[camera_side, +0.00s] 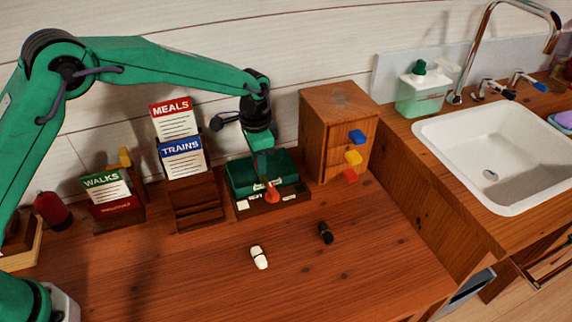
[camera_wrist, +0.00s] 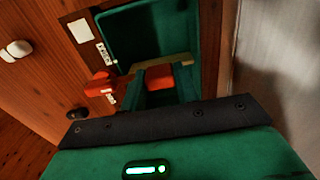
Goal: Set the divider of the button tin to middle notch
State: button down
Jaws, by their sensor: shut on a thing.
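The button tin (camera_side: 240,178) is an open dark green box on a wooden base with small pale labels along its front; it also shows in the wrist view (camera_wrist: 130,28). A tan strip (camera_wrist: 177,62), apparently the divider, crosses the tin. A red block on it (camera_wrist: 160,77) sits between the fingers of my gripper (camera_wrist: 162,90), which is shut on it. In the side view my gripper (camera_side: 266,178) reaches down over the tin's front. A red piece (camera_side: 272,193) shows at the front edge, and in the wrist view (camera_wrist: 100,84) beside a label. The notches are hidden.
A wooden cabinet (camera_side: 313,135) with blue, yellow and red knobs stands close right of the tin. A card rack (camera_side: 196,205) stands left. A white object (camera_side: 259,257) and a black one (camera_side: 325,233) lie in front. The front desktop is mostly clear.

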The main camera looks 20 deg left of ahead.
jog(key=shift+w+d, duration=0.2)
jog(key=c, duration=1)
grip_release()
jog(key=shift+c, duration=0.2)
jog(key=shift+r, duration=0.1)
notch_tip(320, 180, up, 7)
jog(key=shift+f, duration=0.15)
jog(key=shift+r, duration=0.5)
